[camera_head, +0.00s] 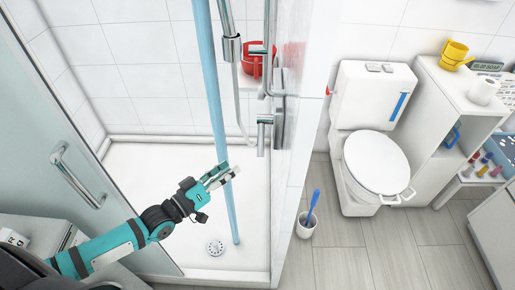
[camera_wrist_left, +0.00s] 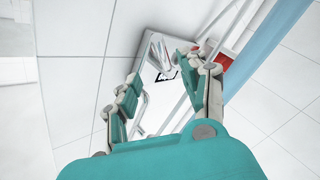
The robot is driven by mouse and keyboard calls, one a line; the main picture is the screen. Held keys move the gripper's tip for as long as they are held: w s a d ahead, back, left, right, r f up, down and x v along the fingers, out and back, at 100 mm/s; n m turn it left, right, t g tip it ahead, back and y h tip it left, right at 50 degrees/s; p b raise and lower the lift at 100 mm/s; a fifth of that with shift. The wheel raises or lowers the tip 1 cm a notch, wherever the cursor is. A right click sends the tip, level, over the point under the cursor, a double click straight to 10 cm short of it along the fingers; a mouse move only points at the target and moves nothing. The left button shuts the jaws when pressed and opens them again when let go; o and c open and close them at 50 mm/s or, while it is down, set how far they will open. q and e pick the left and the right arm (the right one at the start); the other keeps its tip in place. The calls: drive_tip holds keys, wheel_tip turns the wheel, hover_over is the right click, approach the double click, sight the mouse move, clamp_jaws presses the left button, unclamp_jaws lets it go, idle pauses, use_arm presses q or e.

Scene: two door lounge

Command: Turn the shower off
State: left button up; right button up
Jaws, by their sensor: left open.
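The shower's chrome mixer (camera_head: 266,133) sits on the right wall of the stall. A chrome fitting on a shiny plate (camera_wrist_left: 160,50), apparently this mixer, shows beyond and between my fingers in the left wrist view. A pale blue column (camera_head: 214,95), which looks like running water, reaches down to the white shower tray (camera_head: 150,165). My left gripper (camera_head: 222,176) is inside the stall, left of and below the mixer in the picture. It also shows in the left wrist view (camera_wrist_left: 165,105), with its fingers apart and nothing held. My right gripper is out of view.
A glass door (camera_head: 60,120) with a chrome handle (camera_head: 77,178) stands at the left. A shower hose and rail hang above the mixer, beside a red basket (camera_head: 252,64). A toilet (camera_head: 375,162) and brush holder (camera_head: 306,226) stand outside the stall, right of its wall.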

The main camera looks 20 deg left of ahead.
sight(258, 149)
use_arm(q)
drive_tip(key=p+x, duration=0.1)
drive_tip(key=x, duration=1)
drive_tip(key=shift+w+d, duration=0.1)
drive_tip(key=shift+w, duration=0.15)
clamp_jaws()
